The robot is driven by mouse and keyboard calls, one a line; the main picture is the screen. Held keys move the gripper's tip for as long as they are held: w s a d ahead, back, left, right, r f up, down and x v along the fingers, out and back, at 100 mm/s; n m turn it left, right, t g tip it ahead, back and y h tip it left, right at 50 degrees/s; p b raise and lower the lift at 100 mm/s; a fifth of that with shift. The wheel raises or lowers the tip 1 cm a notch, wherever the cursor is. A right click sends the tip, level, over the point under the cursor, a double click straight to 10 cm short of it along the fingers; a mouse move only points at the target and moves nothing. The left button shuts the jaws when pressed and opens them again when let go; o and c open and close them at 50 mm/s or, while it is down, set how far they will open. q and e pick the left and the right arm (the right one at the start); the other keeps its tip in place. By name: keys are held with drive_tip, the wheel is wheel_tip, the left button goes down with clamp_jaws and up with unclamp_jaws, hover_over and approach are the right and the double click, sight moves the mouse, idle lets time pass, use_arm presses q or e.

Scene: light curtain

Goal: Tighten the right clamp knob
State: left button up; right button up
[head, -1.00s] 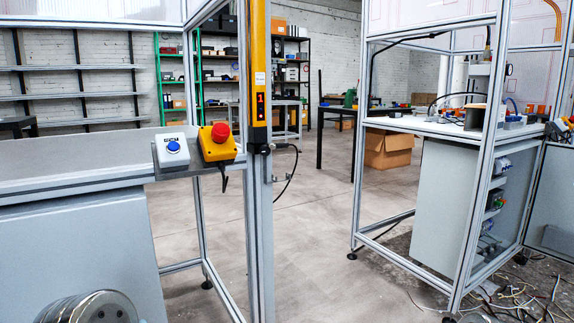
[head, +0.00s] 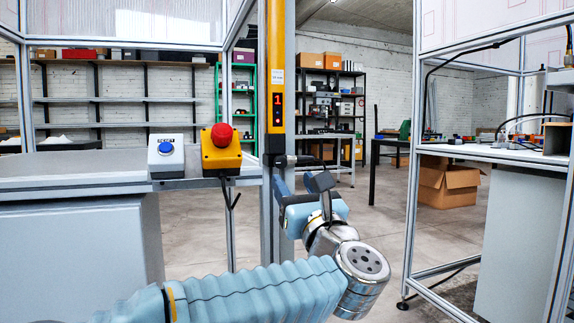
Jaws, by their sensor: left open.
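The yellow light curtain bar (head: 276,60) stands upright on the grey metal post and shows a red 1 on its display. At its lower end is a small black clamp with a dark knob (head: 291,161) sticking out to the right. My left gripper (head: 301,186) is just below the knob, its fingers apart and pointing up, with nothing visible between them. It looks close to the knob, but I cannot tell whether it touches. My right gripper is out of view.
A yellow box with a red emergency button (head: 221,148) and a grey box with a blue button (head: 166,156) sit on the bench edge, left of the post. A metal frame (head: 412,200) stands at right. A cardboard box (head: 447,186) lies behind it. Open floor lies between.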

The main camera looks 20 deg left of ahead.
sight(281, 163)
use_arm(q)
drive_tip(key=p+x, duration=0.1)
drive_tip(key=x, duration=0.6)
drive_tip(key=shift+c, duration=0.3)
clamp_jaws()
